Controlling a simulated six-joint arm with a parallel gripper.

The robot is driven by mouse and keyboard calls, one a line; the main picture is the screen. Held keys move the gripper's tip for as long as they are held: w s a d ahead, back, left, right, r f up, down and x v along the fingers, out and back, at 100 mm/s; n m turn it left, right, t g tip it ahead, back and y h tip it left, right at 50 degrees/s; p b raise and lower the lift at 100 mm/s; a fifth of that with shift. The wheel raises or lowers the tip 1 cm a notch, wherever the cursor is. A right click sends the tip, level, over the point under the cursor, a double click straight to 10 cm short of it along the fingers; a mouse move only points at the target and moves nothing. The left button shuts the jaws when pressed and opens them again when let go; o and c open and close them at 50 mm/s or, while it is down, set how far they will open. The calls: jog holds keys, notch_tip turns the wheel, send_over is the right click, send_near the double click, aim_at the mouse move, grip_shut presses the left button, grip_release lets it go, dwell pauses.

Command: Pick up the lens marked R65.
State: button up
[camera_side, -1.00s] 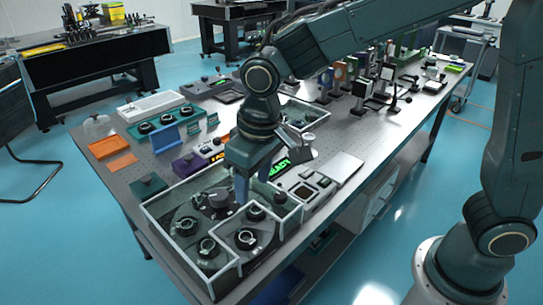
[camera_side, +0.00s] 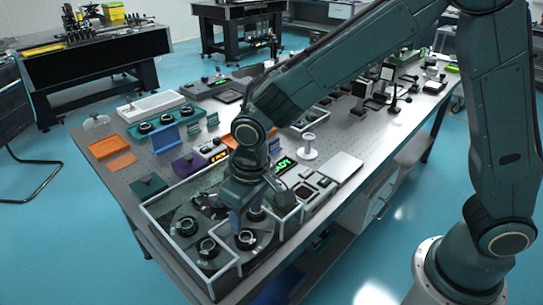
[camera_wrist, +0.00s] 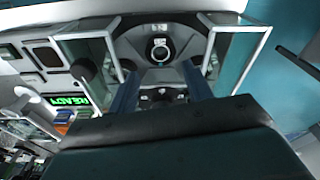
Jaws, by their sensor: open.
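Several dark round lenses with pale rings stand on a round grey carousel inside a clear-walled enclosure (camera_side: 160,222). Among them are a left lens (camera_side: 187,226), a front lens (camera_side: 207,247) and a right lens (camera_side: 246,239). My gripper (camera_side: 237,225) is low over the carousel, between its fingers empty as far as I see. In the wrist view my gripper (camera_wrist: 159,70) has its fingers apart, with one lens (camera_wrist: 160,48) just past the fingertips. That lens has a small white label whose text I cannot read. I cannot tell which lens is R65.
The clear walls with pale frames surround the carousel closely. To the right are a green READY display (camera_side: 283,166), a white spool-shaped stand (camera_side: 308,147) and a flat pale plate (camera_side: 339,167). A green tray (camera_side: 160,124) with more lenses lies behind.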

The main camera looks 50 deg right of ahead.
aim_at(245, 236)
jog(key=shift+f, duration=0.65)
jog(key=shift+w+a+f, duration=0.1)
jog(key=shift+w+f, duration=0.05)
jog(key=shift+f, duration=1.15)
jog(key=shift+w+f, duration=0.1)
jog(key=shift+f, duration=1.15)
jog(key=c, duration=0.6)
jog(key=shift+c, duration=0.2)
jog(key=shift+r, duration=0.2)
notch_tip(245, 236, up, 20)
jog(key=shift+f, duration=0.15)
